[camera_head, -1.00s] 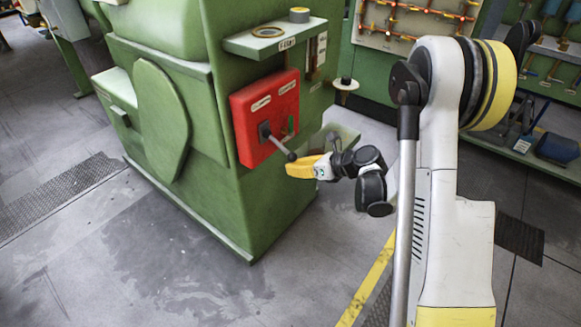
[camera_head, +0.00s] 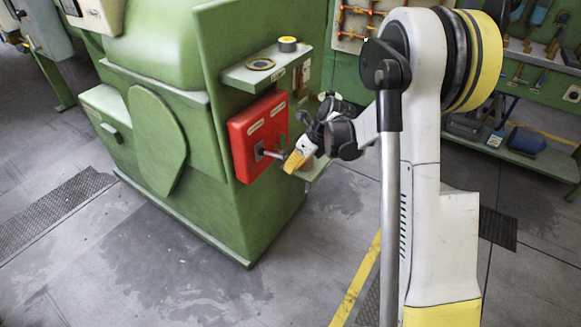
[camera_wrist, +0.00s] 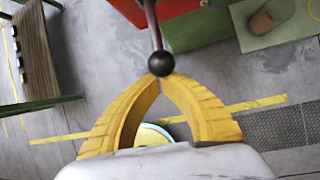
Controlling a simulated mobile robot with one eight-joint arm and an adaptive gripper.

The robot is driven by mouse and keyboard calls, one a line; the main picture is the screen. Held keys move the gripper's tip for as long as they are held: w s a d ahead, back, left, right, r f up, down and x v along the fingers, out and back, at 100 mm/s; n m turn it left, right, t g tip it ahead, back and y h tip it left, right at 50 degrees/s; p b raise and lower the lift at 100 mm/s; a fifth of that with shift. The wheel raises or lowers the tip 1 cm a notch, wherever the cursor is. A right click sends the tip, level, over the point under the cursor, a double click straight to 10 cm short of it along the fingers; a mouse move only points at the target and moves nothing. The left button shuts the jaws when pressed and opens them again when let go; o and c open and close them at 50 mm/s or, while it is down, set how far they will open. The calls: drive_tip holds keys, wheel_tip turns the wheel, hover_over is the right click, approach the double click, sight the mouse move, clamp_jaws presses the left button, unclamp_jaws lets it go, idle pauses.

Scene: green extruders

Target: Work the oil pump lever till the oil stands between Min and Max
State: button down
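The red box (camera_head: 240,140) is on the side of the green machine. Its lever (camera_head: 271,154) sticks out to the right, tilted slightly down. In the wrist view the lever rod (camera_wrist: 153,25) ends in a black ball knob (camera_wrist: 160,64). My gripper (camera_wrist: 160,80) has its yellow fingertips together at the knob's near edge; the knob is beyond them, not between them. In the head view my gripper (camera_head: 289,165) is at the lever's end.
A green shelf (camera_head: 240,77) above the red box carries a yellow-and-dark roll (camera_head: 288,44) and a flat ring (camera_head: 260,64). A small ledge (camera_head: 316,170) is behind my gripper. The floor (camera_head: 200,265) in front of the machine is clear.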

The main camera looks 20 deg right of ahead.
drive_tip(key=shift+w+a+r+g+p, duration=0.15)
drive_tip(key=shift+r+p, duration=0.2)
drive_tip(key=shift+r, duration=0.3)
drive_tip(key=shift+w+r+g+p, duration=0.15)
drive_tip(key=shift+r+p, duration=0.2)
drive_tip(key=shift+r, duration=0.25)
drive_tip(key=shift+s, duration=0.1)
